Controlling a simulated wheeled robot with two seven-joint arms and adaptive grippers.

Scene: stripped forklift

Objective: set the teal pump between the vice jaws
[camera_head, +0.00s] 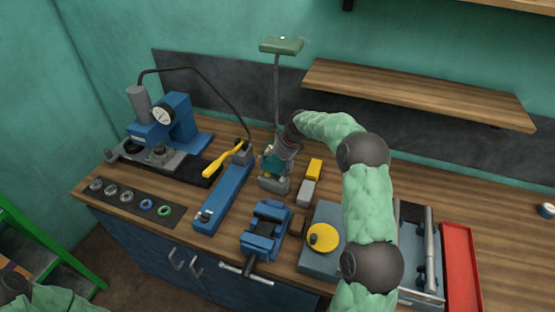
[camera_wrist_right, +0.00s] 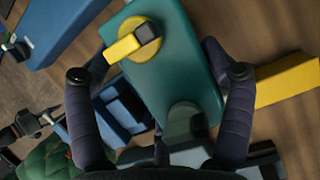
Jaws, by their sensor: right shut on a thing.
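The teal pump (camera_head: 269,164) is in my right gripper (camera_head: 278,158), near the back middle of the bench. In the right wrist view the teal pump (camera_wrist_right: 172,72) lies between the two dark fingers of the right gripper (camera_wrist_right: 160,55), and a yellow and black knob shows on it. The gripper is shut on it. The blue vice (camera_head: 264,232) stands nearer the bench's front edge, apart from the pump. Its jaws are at its top; their gap is too small to judge. In the head view the pump is partly hidden by the gripper.
A grey block (camera_head: 306,193) and a yellow block (camera_head: 314,169) lie right of the pump. A long blue tool (camera_head: 222,198) with a yellow lever is at its left. A lamp (camera_head: 281,46) rises behind. A grey box with a yellow disc (camera_head: 323,237) stands right of the vice.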

